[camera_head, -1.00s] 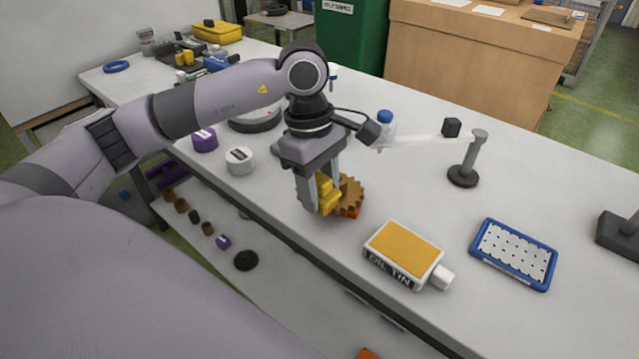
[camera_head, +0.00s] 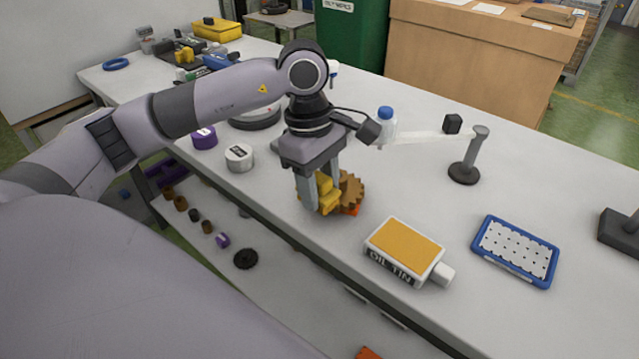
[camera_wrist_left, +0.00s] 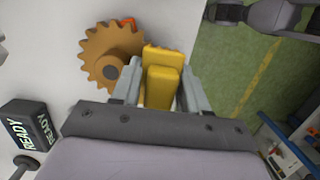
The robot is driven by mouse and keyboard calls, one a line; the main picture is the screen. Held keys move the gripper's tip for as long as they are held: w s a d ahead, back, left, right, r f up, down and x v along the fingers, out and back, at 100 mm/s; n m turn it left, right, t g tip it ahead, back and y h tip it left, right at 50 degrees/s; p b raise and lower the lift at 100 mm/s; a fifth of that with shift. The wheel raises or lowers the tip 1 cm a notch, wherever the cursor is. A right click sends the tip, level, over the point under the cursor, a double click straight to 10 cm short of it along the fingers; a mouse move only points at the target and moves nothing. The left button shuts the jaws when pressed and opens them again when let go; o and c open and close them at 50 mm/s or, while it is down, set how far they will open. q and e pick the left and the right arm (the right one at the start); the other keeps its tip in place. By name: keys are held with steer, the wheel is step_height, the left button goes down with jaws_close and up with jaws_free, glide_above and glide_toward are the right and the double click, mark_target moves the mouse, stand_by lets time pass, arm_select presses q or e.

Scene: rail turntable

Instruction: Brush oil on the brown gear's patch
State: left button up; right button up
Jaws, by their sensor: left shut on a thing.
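The tool also shows between the fingers in the left wrist view (camera_wrist_left: 161,82); no bristles can be made out. The brown gear (camera_head: 351,188) is right beside the tool, partly hidden by the gripper. In the left wrist view the gear (camera_wrist_left: 100,50) shows its teeth and dark hub, with a bit of orange at its edge. I cannot tell if tool and gear touch. An oil tin (camera_head: 404,248) lies to the right. My right gripper is not in view.
A blue-rimmed tray (camera_head: 515,250) lies at the right. A dark-based post (camera_head: 467,160) with a pale arm stands behind, near a blue-capped bottle (camera_head: 385,125). White (camera_head: 239,157) and purple (camera_head: 204,136) round containers stand at the left. A lower shelf holds several small parts.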

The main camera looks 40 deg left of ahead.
arm_select(q)
steer(key=shift+f+b, duration=0.3)
steer(key=shift+f, duration=0.05)
steer(key=shift+w, duration=0.45)
steer(key=shift+s+b, duration=0.35)
steer(key=shift+s, duration=0.1)
stand_by(0.6)
steer(key=shift+w, duration=0.15)
steer(key=shift+w, duration=0.3)
steer(key=shift+s, duration=0.15)
stand_by(0.5)
steer(key=shift+s+b, duration=0.3)
steer(key=shift+b, duration=0.1)
